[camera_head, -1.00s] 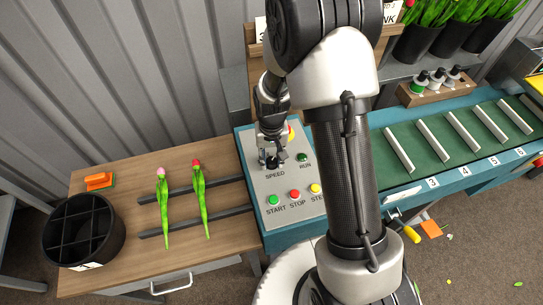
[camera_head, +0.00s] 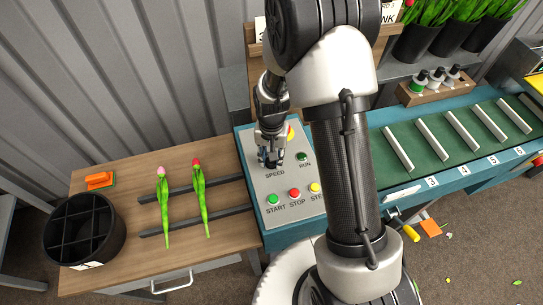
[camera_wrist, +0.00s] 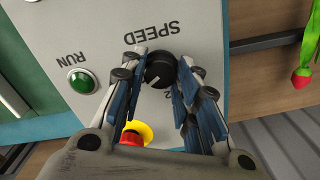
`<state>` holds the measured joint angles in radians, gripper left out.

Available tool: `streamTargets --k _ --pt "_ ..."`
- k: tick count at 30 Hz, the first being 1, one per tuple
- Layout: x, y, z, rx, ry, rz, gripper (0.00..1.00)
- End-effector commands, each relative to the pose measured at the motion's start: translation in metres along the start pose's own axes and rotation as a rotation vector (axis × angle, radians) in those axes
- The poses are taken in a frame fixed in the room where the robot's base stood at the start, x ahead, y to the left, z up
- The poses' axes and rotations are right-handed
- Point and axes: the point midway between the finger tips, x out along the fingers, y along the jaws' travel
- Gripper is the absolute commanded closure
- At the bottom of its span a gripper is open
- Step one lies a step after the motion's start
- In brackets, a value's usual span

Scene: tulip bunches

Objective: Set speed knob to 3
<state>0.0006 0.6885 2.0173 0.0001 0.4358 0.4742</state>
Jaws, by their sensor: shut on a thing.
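The black speed knob (camera_wrist: 158,72) sits on the grey control panel (camera_wrist: 190,20) beside the printed word SPEED, which appears upside down in the wrist view. The knob has a white pointer mark aimed toward the lower left of that view. A "2" shows just below the knob; other scale numbers are hidden or unreadable. My gripper (camera_wrist: 160,66) has its fingers on both sides of the knob and is shut on it. In the head view my gripper (camera_head: 270,160) is over the panel and mostly hides the knob.
A green RUN button (camera_wrist: 82,80) and a red stop button on yellow (camera_wrist: 132,136) are near my fingers. START (camera_head: 274,199), STOP (camera_head: 295,194) and a yellow button (camera_head: 315,188) line the panel's front. Two tulips (camera_head: 200,195) lie at the left.

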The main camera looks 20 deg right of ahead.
Motion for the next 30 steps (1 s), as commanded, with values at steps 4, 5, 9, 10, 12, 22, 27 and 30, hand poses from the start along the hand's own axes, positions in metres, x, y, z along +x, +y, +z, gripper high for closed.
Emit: streamTargets --k 4,5,9,10,12,22,27,30 --pt "0.0 0.0 0.0 -0.001 0.0 0.0 0.66" --pt "0.0 0.0 0.0 -0.001 0.0 0.0 0.64" --pt "0.0 0.0 0.0 -0.001 0.0 0.0 0.55" --pt "0.0 0.0 0.0 -0.001 0.0 0.0 0.53" --pt "0.0 0.0 0.0 -0.001 0.0 0.0 0.51" --pt "-0.003 0.0 0.0 -0.001 0.001 -0.001 0.51" --pt "-0.026 -0.001 -0.001 -0.001 0.004 -0.002 0.51" --pt "-0.048 -0.001 -0.002 -0.001 0.006 -0.003 0.51"
